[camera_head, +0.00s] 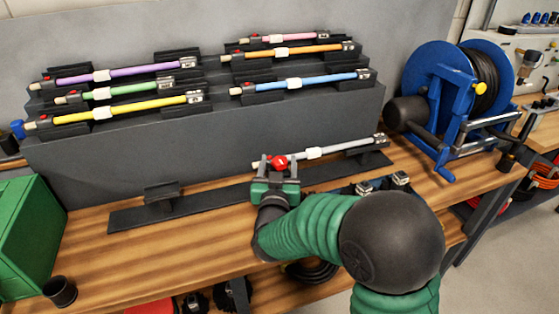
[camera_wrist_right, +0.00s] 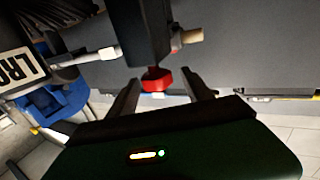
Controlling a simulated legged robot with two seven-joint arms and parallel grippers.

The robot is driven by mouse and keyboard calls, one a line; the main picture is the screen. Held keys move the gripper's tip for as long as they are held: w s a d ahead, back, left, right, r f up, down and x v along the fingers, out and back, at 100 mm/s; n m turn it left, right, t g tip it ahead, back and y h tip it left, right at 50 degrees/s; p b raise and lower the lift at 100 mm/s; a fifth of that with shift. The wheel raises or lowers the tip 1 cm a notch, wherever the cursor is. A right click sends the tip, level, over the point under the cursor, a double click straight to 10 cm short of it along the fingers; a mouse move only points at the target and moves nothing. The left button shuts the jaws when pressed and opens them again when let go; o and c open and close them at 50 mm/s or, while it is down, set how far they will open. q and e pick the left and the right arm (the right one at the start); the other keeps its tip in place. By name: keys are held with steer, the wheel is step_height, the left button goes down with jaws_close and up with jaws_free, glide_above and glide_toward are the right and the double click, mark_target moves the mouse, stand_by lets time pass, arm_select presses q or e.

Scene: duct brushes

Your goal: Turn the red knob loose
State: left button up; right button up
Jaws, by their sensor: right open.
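The red knob (camera_head: 279,162) sits at the left end of a grey-white duct brush (camera_head: 330,150) that rests on a low black stand (camera_head: 215,195) on the bench. My right gripper (camera_head: 276,166) is at the knob, with a finger on either side of it in the head view. In the right wrist view the knob (camera_wrist_right: 157,79) shows between the tips of the two open fingers (camera_wrist_right: 165,90), below a black block. I cannot tell whether either finger touches it. My left gripper is not in view.
A stepped grey rack (camera_head: 210,140) behind holds several coloured brushes. A blue hose reel (camera_head: 450,90) stands at the right, a green box (camera_head: 28,235) at the left. A small black cup (camera_head: 60,291) stands near the front edge.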

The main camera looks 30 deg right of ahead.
steer(key=shift+w+d, duration=0.2)
steer(key=shift+w, duration=0.25)
steer(key=shift+d, duration=0.55)
steer(key=shift+c, duration=0.6)
steer(key=shift+f, duration=0.1)
steer(key=shift+c, duration=1.3)
steer(key=shift+a, duration=0.25)
steer(key=c, duration=0.7)
jaws_close()
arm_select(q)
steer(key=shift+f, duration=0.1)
arm_select(e)
steer(key=shift+d, duration=0.1)
